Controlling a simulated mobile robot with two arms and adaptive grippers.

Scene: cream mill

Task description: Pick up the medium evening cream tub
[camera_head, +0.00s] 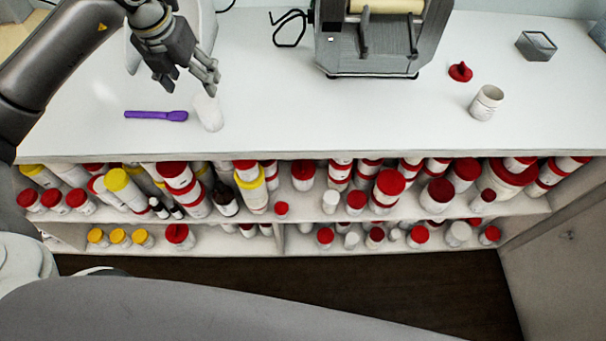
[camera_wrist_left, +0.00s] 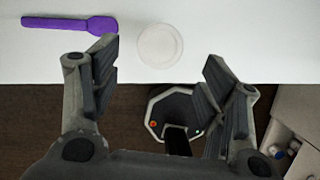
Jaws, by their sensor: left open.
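A pale white tub (camera_head: 208,113) stands on the white counter, near its front edge. In the left wrist view it shows from above as a faint round shape (camera_wrist_left: 160,45), ahead of the gap between my fingers. I cannot read a label on it, so I cannot tell if it is the medium evening cream tub. My left gripper (camera_head: 189,80) is open and empty, above and just behind the tub in the head view. Its two spread fingers also show in the left wrist view (camera_wrist_left: 162,85), apart from the tub. My right gripper is not in view.
A purple spatula (camera_head: 156,115) lies left of the tub. A grey machine (camera_head: 370,45) stands at the back. An open white jar (camera_head: 487,102), a red lid (camera_head: 460,72) and a small grey box (camera_head: 536,46) are at right. Shelves below the counter hold many red- and yellow-capped containers (camera_head: 389,184).

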